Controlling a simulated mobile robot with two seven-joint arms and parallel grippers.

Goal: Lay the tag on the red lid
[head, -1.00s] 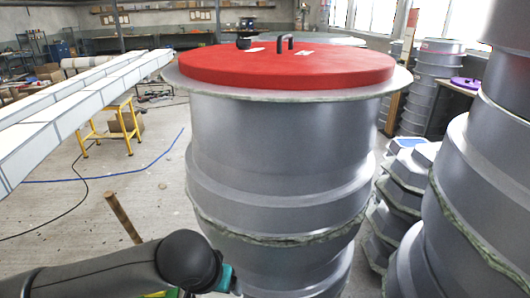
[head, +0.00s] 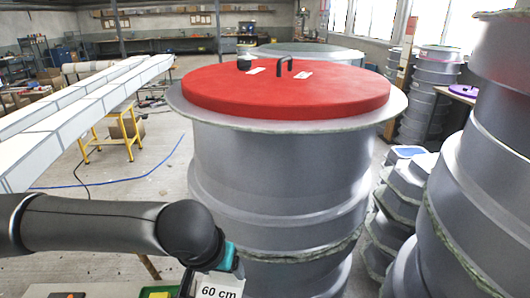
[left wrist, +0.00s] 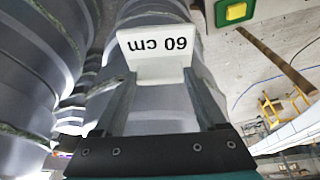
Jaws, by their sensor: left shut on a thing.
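The white tag (head: 219,292), printed "60 cm", is at the bottom edge of the head view, partly cut off. In the left wrist view the tag (left wrist: 158,45) stands between the fingers, its print upside down. My left gripper (head: 222,274) is shut on it, beside the grey mould and well below the lid. The left gripper also shows in the left wrist view (left wrist: 160,82). The round red lid (head: 290,98) lies on top of the large grey mould (head: 275,165). My right gripper is in neither view.
The lid carries a black handle (head: 285,65), a dark knob (head: 244,62) and two small white labels. Stacked grey moulds (head: 480,190) stand close on the right. White beams (head: 80,110) on a yellow trestle (head: 110,140) lie at left. The air above the lid is clear.

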